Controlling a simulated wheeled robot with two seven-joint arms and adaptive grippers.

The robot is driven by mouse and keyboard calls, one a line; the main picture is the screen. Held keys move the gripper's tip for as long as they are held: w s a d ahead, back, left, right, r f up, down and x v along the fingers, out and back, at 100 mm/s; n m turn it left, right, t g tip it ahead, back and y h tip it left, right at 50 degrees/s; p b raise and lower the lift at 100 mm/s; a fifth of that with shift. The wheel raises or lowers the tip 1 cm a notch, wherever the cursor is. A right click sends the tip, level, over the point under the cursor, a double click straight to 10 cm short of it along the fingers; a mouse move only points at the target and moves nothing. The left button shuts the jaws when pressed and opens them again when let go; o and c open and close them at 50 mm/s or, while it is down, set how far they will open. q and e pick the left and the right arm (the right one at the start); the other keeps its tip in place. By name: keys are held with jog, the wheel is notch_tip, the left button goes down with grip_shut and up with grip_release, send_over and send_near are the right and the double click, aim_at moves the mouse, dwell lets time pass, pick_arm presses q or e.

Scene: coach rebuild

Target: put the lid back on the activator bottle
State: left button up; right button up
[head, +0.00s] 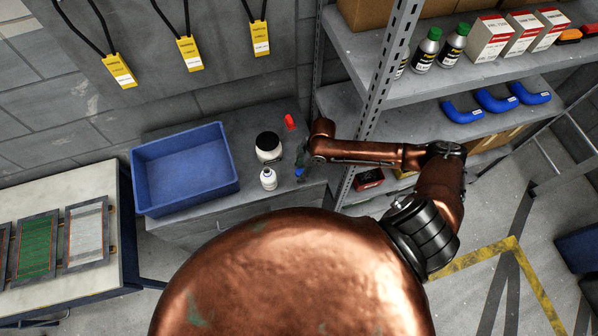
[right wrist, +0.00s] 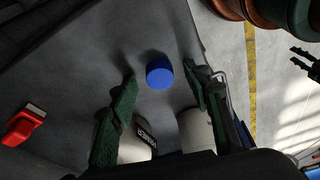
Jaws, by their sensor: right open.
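A small white bottle (head: 268,179), which I take for the activator bottle, stands upright on the grey cabinet top in the head view. A white cylinder (right wrist: 195,130) in the right wrist view appears to be it, partly hidden by my gripper. The blue lid (right wrist: 160,72) lies on the grey surface, ahead of and between the fingertips of my right gripper (right wrist: 158,82), not gripped. In the head view the lid (head: 299,172) shows small beside the right gripper (head: 301,163). The right gripper is open and empty. Dark fingers at the right wrist view's edge look like my left gripper (right wrist: 306,62); its opening is unclear.
A white jar with a black lid (head: 268,141) stands close behind the bottle. A red object (head: 290,122) lies farther back. A blue bin (head: 186,168) is to the left. A metal shelf upright (head: 385,75) and shelves stand right of the cabinet.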

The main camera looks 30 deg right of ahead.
aim_at(300, 172)
jog(key=shift+c, duration=0.3)
jog(key=c, duration=0.7)
notch_tip(300, 172, up, 10)
jog(key=shift+b, duration=0.55)
